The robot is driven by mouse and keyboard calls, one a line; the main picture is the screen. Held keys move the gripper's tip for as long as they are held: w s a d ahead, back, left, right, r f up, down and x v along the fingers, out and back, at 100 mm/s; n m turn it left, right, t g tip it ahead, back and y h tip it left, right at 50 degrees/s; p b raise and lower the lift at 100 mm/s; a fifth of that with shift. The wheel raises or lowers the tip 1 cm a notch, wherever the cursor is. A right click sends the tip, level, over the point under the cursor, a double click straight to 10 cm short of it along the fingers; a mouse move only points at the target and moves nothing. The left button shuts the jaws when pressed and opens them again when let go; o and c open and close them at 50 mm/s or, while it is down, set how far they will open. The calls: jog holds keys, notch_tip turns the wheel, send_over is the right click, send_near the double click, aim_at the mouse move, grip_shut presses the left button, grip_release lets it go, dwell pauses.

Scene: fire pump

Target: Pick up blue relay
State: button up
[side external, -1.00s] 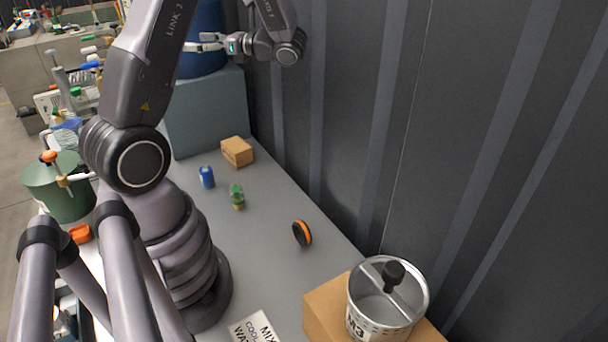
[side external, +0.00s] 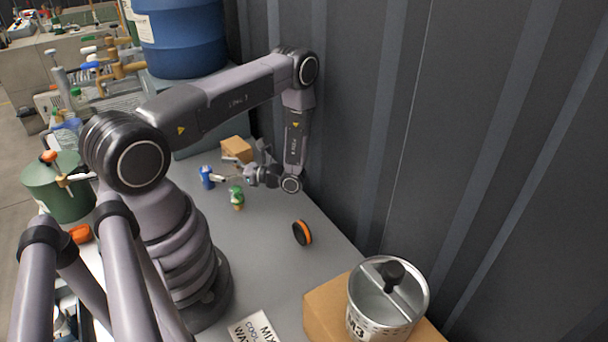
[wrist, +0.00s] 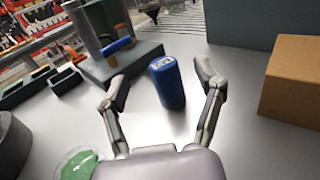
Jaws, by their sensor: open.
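My gripper (wrist: 160,92) is open and empty. In the side external view, my gripper (side external: 226,177) is low over the table, just right of the relay, with its fingers pointing left at it. From the side I cannot tell whether a fingertip touches the relay.
A cardboard box (side external: 236,149) is close behind my gripper; in the wrist view the box (wrist: 293,82) is at right. An orange-black ring (side external: 302,233) lies farther right. A dark corrugated wall (side external: 345,120) bounds the table.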

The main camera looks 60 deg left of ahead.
aim_at(206, 172)
jog(key=shift+f, duration=1.25)
jog(key=x, duration=0.5)
jog(key=shift+r, duration=0.15)
grip_shut()
jog(key=shift+r, duration=0.1)
